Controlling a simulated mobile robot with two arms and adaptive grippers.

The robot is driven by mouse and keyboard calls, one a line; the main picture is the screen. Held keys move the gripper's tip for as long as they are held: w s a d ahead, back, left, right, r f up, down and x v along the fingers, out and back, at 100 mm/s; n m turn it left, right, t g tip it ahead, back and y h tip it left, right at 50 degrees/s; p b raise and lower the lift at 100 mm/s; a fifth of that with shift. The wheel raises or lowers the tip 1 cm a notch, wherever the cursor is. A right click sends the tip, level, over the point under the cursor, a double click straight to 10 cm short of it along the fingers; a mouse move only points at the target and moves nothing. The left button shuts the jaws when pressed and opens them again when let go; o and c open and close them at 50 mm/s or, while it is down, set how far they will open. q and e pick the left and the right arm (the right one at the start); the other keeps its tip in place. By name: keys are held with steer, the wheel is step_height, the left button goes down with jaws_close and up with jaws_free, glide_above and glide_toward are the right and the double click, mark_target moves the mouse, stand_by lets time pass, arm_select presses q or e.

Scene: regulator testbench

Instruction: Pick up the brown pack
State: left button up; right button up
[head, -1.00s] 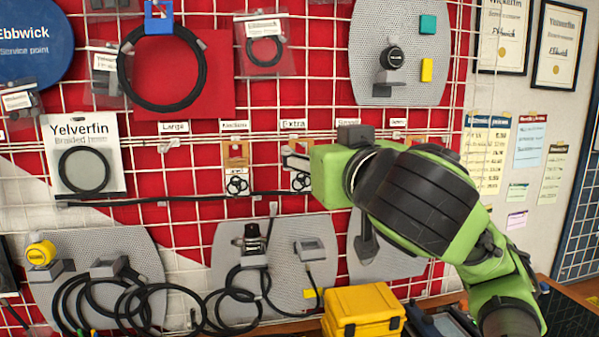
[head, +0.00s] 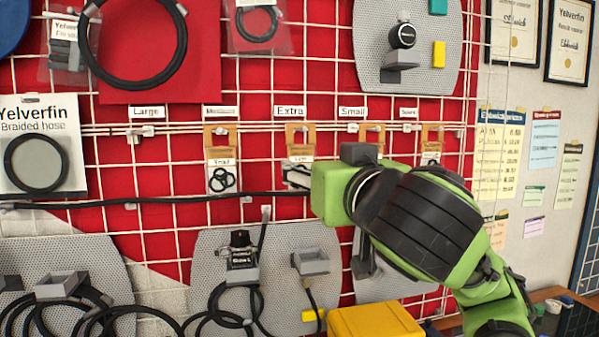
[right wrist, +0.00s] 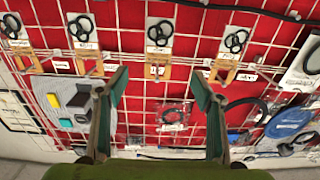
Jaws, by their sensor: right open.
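Several small packs with brown tops and black rings below hang in a row on the wire grid. In the head view one is under the "Extra" label (head: 298,134), with its lower part hidden by my right gripper (head: 292,174). Another brown pack (head: 221,138) hangs to its left, and others (head: 371,137) (head: 432,134) to its right. In the right wrist view, upside down, the middle brown pack (right wrist: 156,72) appears between the spread fingers of my right gripper (right wrist: 161,82). The gripper is open and empty; its depth from the pack is unclear. My left gripper is out of view.
A black hose (head: 150,200) runs across the grid below the packs. Grey perforated panels with hoses and fittings sit lower down, above a yellow box (head: 375,322). A large coiled hose (head: 180,40) hangs at upper left.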

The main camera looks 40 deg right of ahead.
mark_target(303, 157)
steer(key=p+x, duration=0.2)
steer(key=p, duration=0.1)
steer(key=p+x, duration=0.2)
steer(key=p, duration=0.1)
steer(key=p+x, duration=0.2)
steer(key=x, duration=0.1)
steer(key=shift+r+p, duration=0.3)
steer(key=shift+p, duration=0.1)
steer(key=shift+w+d+f+p, duration=0.2)
steer(key=shift+w+d+p, duration=0.15)
steer(key=shift+p, duration=0.5)
steer(key=shift+r+p, duration=0.1)
steer(key=shift+p, duration=0.35)
steer(key=p, duration=0.2)
steer(key=w+p, duration=0.1)
steer(key=p, duration=0.1)
steer(key=shift+w+d+r, duration=0.15)
steer(key=shift+d, duration=0.2)
steer(key=x, duration=0.3)
steer(key=shift+w+d+f, duration=0.1)
steer(key=shift+f, duration=0.1)
steer(key=shift+w+d, duration=0.1)
steer(key=shift+w, duration=0.25)
steer(key=shift+s, duration=0.2)
steer(key=c, duration=1)
